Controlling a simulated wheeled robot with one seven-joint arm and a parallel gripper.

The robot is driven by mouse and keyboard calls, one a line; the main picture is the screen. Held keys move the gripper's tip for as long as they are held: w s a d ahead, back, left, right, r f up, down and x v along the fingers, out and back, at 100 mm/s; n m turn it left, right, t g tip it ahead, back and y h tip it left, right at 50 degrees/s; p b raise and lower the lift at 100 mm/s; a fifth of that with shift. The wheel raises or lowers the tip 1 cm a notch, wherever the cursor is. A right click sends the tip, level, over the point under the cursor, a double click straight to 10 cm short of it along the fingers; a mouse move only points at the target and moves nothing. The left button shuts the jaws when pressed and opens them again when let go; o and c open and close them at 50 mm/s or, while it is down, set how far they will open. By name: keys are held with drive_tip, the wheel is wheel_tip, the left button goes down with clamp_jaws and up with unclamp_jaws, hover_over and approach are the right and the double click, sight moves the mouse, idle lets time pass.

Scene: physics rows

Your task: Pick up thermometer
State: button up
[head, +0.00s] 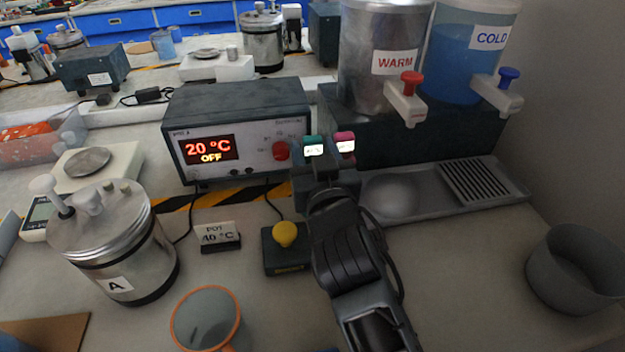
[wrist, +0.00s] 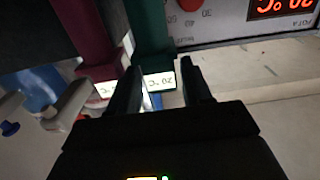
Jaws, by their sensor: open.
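Two thermometers with small lit displays stand side by side in front of the controller: a teal one (head: 313,142) and a pink one (head: 345,139). In the wrist view, the teal thermometer (wrist: 150,35) shows between my fingers with its display reading about 20 °C upside down. The pink one (wrist: 88,40) looks dark red there and lies left of the left finger. My gripper (wrist: 160,85) is open and empty, pointing at the teal one; I cannot tell how far away it is. In the head view my gripper (head: 332,193) is just below the two, and my arm hides their lower parts.
The controller (head: 240,130) reads 20 °C OFF. WARM (head: 392,90) and COLD (head: 455,75) tanks with taps stand behind right, above a drain tray (head: 480,180). A yellow button box (head: 287,258), pot A (head: 125,240), orange-rimmed cup (head: 206,318) and grey bowl (head: 575,268) stand nearer.

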clamp_jaws()
drive_tip(key=shift+r, duration=0.1)
idle(0.4)
